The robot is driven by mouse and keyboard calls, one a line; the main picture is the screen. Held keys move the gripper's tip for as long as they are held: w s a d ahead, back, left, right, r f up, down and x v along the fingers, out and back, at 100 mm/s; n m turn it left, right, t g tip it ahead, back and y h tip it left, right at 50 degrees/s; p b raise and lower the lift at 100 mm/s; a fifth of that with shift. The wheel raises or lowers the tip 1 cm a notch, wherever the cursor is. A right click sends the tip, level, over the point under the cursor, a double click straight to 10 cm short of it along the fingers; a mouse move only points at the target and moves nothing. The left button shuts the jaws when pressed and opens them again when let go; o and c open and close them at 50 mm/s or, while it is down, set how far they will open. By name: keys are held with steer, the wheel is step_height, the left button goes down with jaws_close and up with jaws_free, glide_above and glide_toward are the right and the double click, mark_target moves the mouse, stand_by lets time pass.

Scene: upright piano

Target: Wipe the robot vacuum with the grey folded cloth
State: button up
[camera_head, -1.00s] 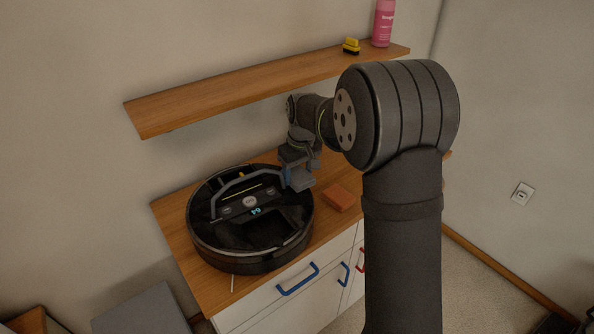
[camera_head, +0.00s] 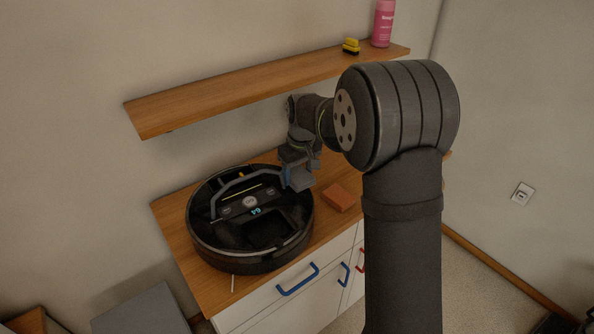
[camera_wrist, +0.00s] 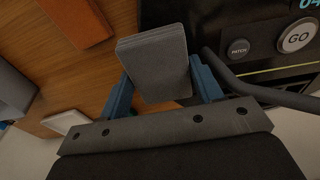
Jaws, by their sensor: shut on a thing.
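The robot vacuum (camera_head: 225,235) is a black disc with a raised grey handle, buttons and a lit display. It sits on the wooden top of the cabinet. My gripper (camera_head: 291,174) is at its right rim; in the wrist view my gripper (camera_wrist: 160,85) has blue fingers shut on the grey folded cloth (camera_wrist: 156,58). The cloth also shows in the head view (camera_head: 300,180), at the vacuum's right edge. The vacuum's buttons and handle show at the right of the wrist view (camera_wrist: 270,50). I cannot tell whether the cloth touches the vacuum.
An orange block (camera_head: 338,197) lies right of the vacuum; a thin white stick (camera_head: 233,284) is at the front edge. A wooden shelf (camera_head: 250,88) overhead holds a yellow-and-black item (camera_head: 351,46) and a pink bottle (camera_head: 383,24). Blue handles (camera_head: 298,279) stick out from the drawers.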

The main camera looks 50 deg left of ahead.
steer(key=shift+a+f, duration=0.15)
steer(key=shift+a, duration=0.85)
steer(key=shift+d, duration=1.1)
steer(key=shift+a+r, duration=0.2)
steer(key=shift+a, duration=0.9)
steer(key=shift+d, duration=1.1)
steer(key=shift+r, duration=3.95)
